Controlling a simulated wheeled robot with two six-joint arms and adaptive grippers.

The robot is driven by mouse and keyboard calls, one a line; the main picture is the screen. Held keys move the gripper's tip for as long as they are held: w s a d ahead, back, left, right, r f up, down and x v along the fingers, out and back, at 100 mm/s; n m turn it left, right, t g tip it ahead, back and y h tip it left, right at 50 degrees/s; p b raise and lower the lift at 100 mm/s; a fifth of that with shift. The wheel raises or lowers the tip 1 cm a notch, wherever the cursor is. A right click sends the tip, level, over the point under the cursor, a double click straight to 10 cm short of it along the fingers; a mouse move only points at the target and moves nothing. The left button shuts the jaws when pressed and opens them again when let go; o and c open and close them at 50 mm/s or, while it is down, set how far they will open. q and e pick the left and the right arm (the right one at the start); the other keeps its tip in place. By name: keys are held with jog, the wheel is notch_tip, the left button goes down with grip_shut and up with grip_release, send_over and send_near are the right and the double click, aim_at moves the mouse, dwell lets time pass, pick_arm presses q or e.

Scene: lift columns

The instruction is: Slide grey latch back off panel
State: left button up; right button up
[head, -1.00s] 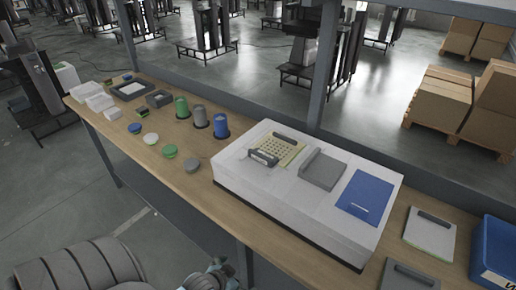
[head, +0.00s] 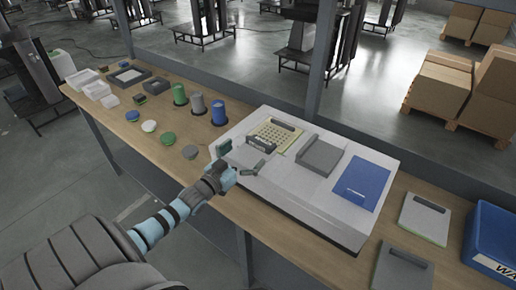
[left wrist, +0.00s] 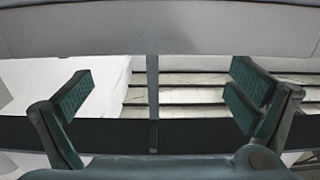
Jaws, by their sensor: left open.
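A cream perforated panel (head: 268,137) sits in the white fixture (head: 300,200) on the bench. A dark grey latch-like bar (head: 261,142) lies across its near left edge, and a second dark bar (head: 287,124) is at its far edge. A larger grey block (head: 318,156) is just right of the panel. My left gripper (head: 238,160) is open and empty over the fixture's left end, left of the near bar and apart from it. Its spread green fingers also show in the left wrist view (left wrist: 160,95); I cannot make out the latch between them. My right gripper is out of view.
A blue panel (head: 362,184) is at the fixture's right. Green, grey and blue cups (head: 218,112) stand beyond its left end, with several round lids (head: 168,139) nearby. A blue bin (head: 492,245) and grey plates (head: 424,220) are at the right. A post (head: 319,60) rises behind.

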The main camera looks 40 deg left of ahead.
aim_at(257, 143)
pick_arm(q)
jog(key=w, duration=0.5)
jog(key=shift+w+a, duration=0.25)
jog(key=shift+w+d+f, duration=0.15)
jog(key=shift+w, duration=0.5)
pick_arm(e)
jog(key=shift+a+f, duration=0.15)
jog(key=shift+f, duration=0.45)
